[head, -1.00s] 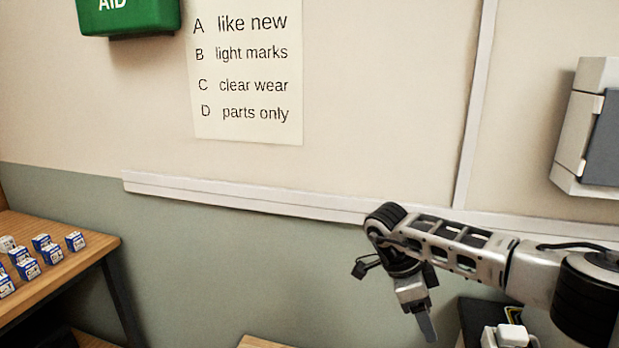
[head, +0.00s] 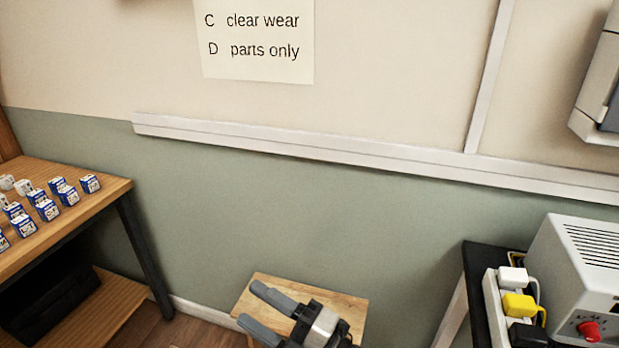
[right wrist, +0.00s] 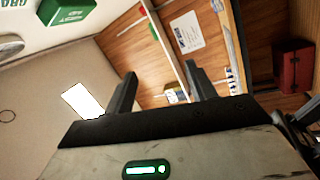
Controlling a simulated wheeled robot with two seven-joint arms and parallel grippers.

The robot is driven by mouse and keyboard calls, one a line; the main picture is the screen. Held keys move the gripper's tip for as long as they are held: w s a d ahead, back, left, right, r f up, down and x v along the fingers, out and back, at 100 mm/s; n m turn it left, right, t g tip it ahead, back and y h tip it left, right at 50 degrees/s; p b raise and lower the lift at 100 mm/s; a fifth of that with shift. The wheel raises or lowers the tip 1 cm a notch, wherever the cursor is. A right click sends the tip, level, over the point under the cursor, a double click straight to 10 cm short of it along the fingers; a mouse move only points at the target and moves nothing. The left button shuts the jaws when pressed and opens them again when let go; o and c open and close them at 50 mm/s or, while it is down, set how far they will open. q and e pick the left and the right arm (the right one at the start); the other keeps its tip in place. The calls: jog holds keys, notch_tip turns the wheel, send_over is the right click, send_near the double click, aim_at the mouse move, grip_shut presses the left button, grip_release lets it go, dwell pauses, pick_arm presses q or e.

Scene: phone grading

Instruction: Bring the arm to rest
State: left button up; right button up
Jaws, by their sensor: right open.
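My right gripper (head: 262,309) shows at the bottom middle of the head view, in front of a small wooden stool or table. Its two grey fingers are apart and nothing is between them. In the right wrist view the same open fingers (right wrist: 160,92) stand up from the dark gripper body, with the room behind them tilted. My left gripper is in neither view.
At left is a wooden bench (head: 105,190) with several small blue-and-white boxes (head: 47,210). A small wooden top (head: 345,303) is below my gripper. At right are a power strip with a yellow plug (head: 518,304) and a grey device (head: 580,270) with a red knob.

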jog(key=d+f+m+t+h, duration=0.55)
jog(key=d+m+h, duration=0.25)
jog(key=m, duration=0.4)
jog(key=s+d+f+m+g+h, duration=0.5)
jog(key=s+d+f+m+h, duration=0.2)
jog(key=s+d+f+m, duration=0.3)
jog(key=d+f+m, duration=0.2)
jog(key=d, duration=0.2)
jog(key=shift+s+f+m+h, duration=0.25)
jog(key=shift+f+m+h, duration=0.05)
